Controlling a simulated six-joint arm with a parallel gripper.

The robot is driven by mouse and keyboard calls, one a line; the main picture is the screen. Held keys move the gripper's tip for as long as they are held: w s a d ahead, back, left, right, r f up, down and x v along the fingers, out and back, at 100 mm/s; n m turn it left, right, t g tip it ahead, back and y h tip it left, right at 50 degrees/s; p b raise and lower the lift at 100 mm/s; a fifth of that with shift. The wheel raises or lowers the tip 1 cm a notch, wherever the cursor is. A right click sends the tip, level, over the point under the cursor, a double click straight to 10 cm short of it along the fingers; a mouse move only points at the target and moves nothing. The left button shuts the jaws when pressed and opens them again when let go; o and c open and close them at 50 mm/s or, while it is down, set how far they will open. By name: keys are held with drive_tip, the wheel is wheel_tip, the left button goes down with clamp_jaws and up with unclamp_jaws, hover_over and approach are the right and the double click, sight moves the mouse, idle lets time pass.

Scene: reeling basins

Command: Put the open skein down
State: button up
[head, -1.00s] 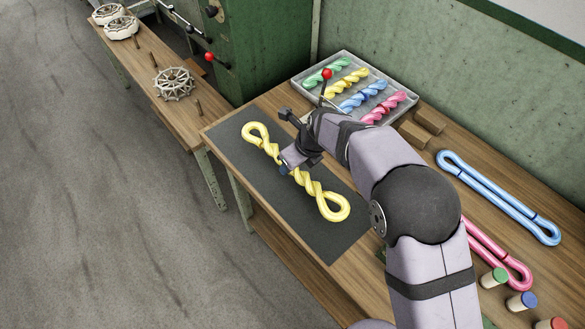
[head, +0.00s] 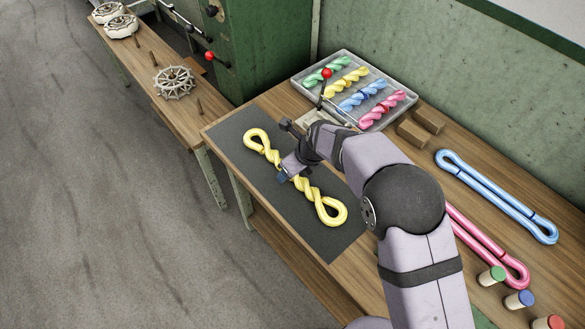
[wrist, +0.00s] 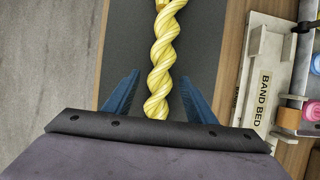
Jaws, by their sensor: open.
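The yellow skein (head: 325,207) lies twisted along its middle, with an open loop at each end, on the dark mat (head: 325,241). My gripper (head: 286,174) is low over the skein's middle and hides part of it. In the wrist view the open blue fingers (wrist: 152,97) stand on either side of the twisted yellow skein (wrist: 164,62), with a gap on each side. Whether the fingertips touch the mat, I cannot tell.
A grey tray (head: 301,82) with several twisted skeins stands behind the mat. A white fixture marked "BAND BED" (wrist: 263,85) is to the right. Blue (head: 490,190) and pink (head: 480,236) looped skeins and several colour-topped pegs lie at the right. Wooden blocks (head: 413,132) sit near the tray.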

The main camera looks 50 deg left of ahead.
drive_tip(key=shift+r, duration=0.2)
drive_tip(key=b+v, duration=0.2)
drive_tip(key=v, duration=1)
drive_tip(key=shift+d+f, duration=0.1)
drive_tip(key=w+d+r+n+h+p, duration=0.15)
drive_tip(key=w+d+n, duration=0.3)
drive_tip(key=d, duration=0.95)
drive_tip(key=w+d+r+n+h, duration=0.1)
drive_tip(key=w+d+r+n, duration=0.3)
drive_tip(key=d, duration=0.9)
drive_tip(key=s+d+f+n, duration=0.3)
drive_tip(key=d, duration=0.5)
drive_tip(key=s+d+f+n+h+b, duration=0.1)
drive_tip(key=s+d+f+n, duration=0.1)
drive_tip(key=d, duration=0.5)
drive_tip(key=s+d+f+n+h, duration=0.1)
drive_tip(key=s+d+f+n, duration=0.2)
drive_tip(key=d, duration=0.5)
drive_tip(key=shift+s+d+f+n+b, duration=0.4)
drive_tip(key=shift+s+n, duration=0.35)
drive_tip(key=shift+s, duration=0.3)
drive_tip(key=shift+w+a, duration=0.1)
drive_tip(key=shift+a, duration=0.05)
drive_tip(key=shift+c, duration=0.4)
